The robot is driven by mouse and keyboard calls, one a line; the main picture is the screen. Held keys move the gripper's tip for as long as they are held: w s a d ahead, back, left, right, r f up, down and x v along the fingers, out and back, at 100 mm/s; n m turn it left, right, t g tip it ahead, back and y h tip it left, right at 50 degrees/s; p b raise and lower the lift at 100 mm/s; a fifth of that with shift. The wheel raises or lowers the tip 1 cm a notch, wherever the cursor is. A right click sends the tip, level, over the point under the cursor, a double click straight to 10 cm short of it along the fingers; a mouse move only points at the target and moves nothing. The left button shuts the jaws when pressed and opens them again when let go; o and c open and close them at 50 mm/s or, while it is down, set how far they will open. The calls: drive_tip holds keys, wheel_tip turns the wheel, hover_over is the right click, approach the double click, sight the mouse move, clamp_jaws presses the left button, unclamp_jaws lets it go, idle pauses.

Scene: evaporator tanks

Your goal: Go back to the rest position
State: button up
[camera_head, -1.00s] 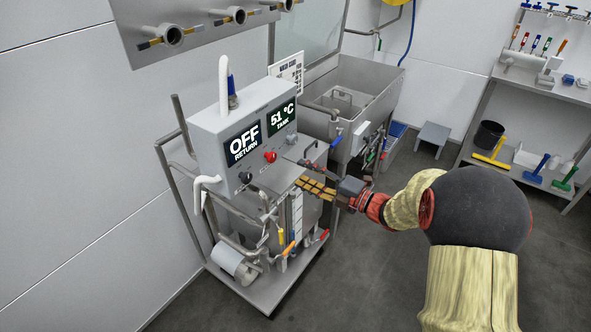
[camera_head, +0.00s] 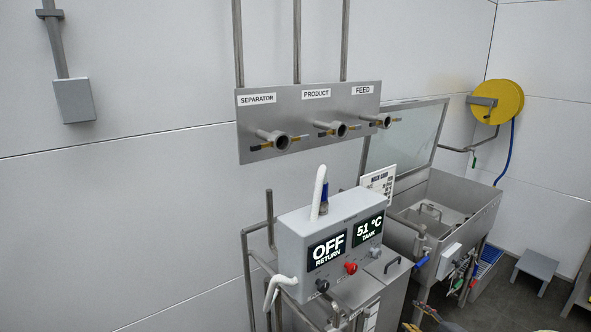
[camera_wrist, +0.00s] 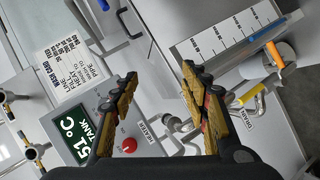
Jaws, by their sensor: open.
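My gripper (camera_wrist: 160,76) is open in the wrist view, its two dark and yellow fingers apart with nothing between them. Behind it are the cart's grey metal surfaces, a red knob (camera_wrist: 129,145) and the tank display (camera_wrist: 85,137) reading 51 °C. In the head view the grey control box (camera_head: 300,240) shows OFF RETURN and 51 °C TANK. Only a small piece of my arm shows at the bottom edge there, and my gripper's fingertips cannot be made out clearly. I cannot tell whether the fingers touch the cart.
A wall panel (camera_head: 310,100) with three pipe ports labelled SEPARATOR, PRODUCT and FEED is above the cart. A steel sink (camera_head: 450,215) stands to the right, with a yellow hose reel (camera_head: 508,100) beyond. An orange-handled valve (camera_wrist: 274,55) is at upper right in the wrist view.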

drive_tip(key=s+d+m+g+h, duration=0.4)
drive_tip(key=s+d+m+h, duration=0.15)
drive_tip(key=d+m, duration=0.25)
drive_tip(key=s+a+r+m+g+h+p, duration=0.1)
drive_tip(key=s+r+m+g, duration=0.15)
drive_tip(key=s, duration=0.25)
drive_tip(key=s+a+r+m+g, duration=0.1)
drive_tip(key=s+a+m, duration=0.15)
drive_tip(key=s, duration=0.35)
drive_tip(key=s+a+r+m+g+y+p, duration=0.1)
drive_tip(key=s+a+r+m, duration=0.1)
drive_tip(key=s+a+r, duration=0.35)
drive_tip(key=s+a+r+m+g+y, duration=0.1)
drive_tip(key=s+a+r+m+g, duration=0.15)
drive_tip(key=s+a, duration=0.5)
drive_tip(key=s+a+r+n+t+y+p, duration=0.1)
drive_tip(key=s+a+r+t+y, duration=0.1)
drive_tip(key=a+r, duration=0.6)
drive_tip(key=shift+s+a+r+t, duration=0.25)
drive_tip(key=shift+s+r+t, duration=0.2)
drive_tip(key=shift+t, duration=0.25)
drive_tip(key=shift+n, duration=0.25)
